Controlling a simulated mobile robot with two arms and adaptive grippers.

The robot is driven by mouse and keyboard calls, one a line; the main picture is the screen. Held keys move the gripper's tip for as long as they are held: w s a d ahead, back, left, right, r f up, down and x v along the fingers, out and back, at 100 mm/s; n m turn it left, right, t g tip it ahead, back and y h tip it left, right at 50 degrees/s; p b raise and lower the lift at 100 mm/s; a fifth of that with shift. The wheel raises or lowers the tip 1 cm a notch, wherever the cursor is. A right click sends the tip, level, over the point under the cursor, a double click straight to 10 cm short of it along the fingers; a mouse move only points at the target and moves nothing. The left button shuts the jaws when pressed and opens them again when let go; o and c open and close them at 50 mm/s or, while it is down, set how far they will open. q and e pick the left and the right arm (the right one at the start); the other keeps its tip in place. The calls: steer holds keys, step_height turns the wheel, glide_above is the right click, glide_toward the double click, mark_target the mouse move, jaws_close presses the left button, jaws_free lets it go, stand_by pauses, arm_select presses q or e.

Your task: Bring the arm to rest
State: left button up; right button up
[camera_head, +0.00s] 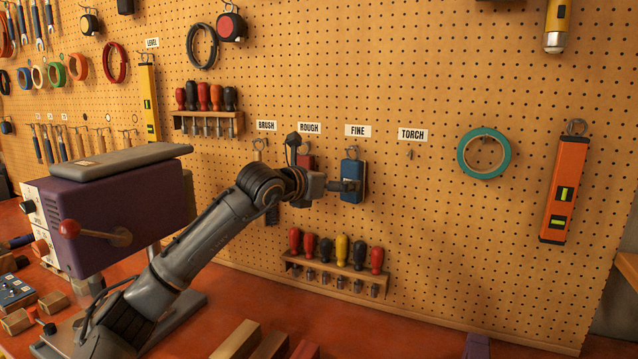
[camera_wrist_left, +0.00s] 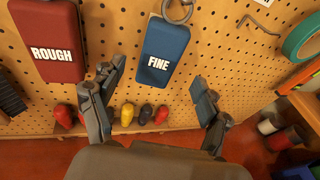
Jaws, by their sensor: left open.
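My left arm reaches in from the left in the head view, and its gripper (camera_head: 345,187) is in front of the pegboard, by the blue block (camera_head: 353,182) under the FINE label. In the left wrist view the left gripper (camera_wrist_left: 155,90) is open and empty. Its two fingers stand apart on either side, with the blue FINE block (camera_wrist_left: 164,52) hanging from its ring on a hook beyond them. The red ROUGH block (camera_wrist_left: 48,40) hangs to the left; in the head view (camera_head: 306,161) the arm partly hides it. My right gripper is not in view.
A screwdriver rack (camera_head: 335,276) is low on the pegboard, below the gripper. The TORCH hook (camera_head: 410,154) is bare. Green tape (camera_head: 484,153) and an orange level (camera_head: 564,189) hang at right. A purple machine (camera_head: 120,205) stands left of the arm.

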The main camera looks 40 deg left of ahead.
arm_select(q)
steer(key=v, duration=0.9)
